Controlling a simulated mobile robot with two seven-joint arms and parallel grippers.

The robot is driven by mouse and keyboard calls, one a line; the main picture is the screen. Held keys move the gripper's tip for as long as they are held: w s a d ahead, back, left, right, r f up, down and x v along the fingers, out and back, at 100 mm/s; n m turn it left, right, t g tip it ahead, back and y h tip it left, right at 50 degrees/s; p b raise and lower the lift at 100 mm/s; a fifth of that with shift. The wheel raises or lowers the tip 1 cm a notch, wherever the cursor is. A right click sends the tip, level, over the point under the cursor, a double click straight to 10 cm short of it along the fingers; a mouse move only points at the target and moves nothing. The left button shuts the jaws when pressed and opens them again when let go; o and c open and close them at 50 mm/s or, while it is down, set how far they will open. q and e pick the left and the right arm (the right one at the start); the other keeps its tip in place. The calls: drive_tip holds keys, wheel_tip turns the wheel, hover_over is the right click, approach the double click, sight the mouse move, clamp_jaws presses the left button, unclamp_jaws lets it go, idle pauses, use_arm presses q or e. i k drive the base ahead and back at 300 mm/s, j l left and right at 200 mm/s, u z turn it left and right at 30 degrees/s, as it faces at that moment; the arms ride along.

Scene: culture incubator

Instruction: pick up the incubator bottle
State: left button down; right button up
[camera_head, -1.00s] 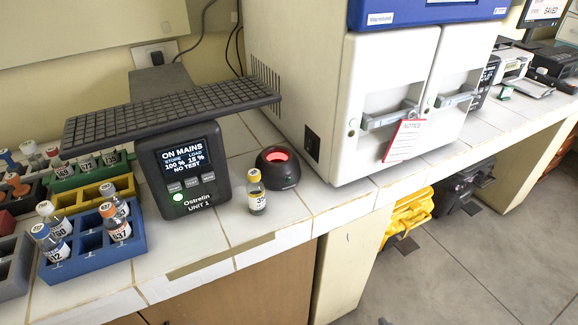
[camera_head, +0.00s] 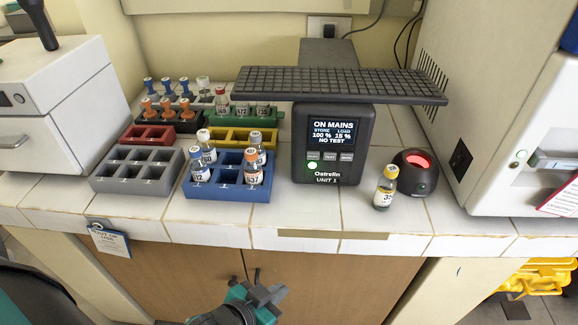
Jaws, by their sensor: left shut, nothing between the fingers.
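The frames do not show for certain that this is the incubator bottle. My left gripper (camera_head: 270,292) is low in the picture, in front of the cupboard doors and below the bench edge. It is shut and empty, well to the lower left of the bottle. My right gripper is out of view.
A black unit with a screen (camera_head: 333,145) and a grid shelf (camera_head: 340,83) stand left of the round device (camera_head: 415,172). Blue rack (camera_head: 232,190) holds several bottles; other racks are behind. The white cabinet (camera_head: 520,120) bounds the right. Tiles before the bottle are clear.

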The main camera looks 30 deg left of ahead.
sight(252, 167)
drive_tip(key=u, duration=1.1)
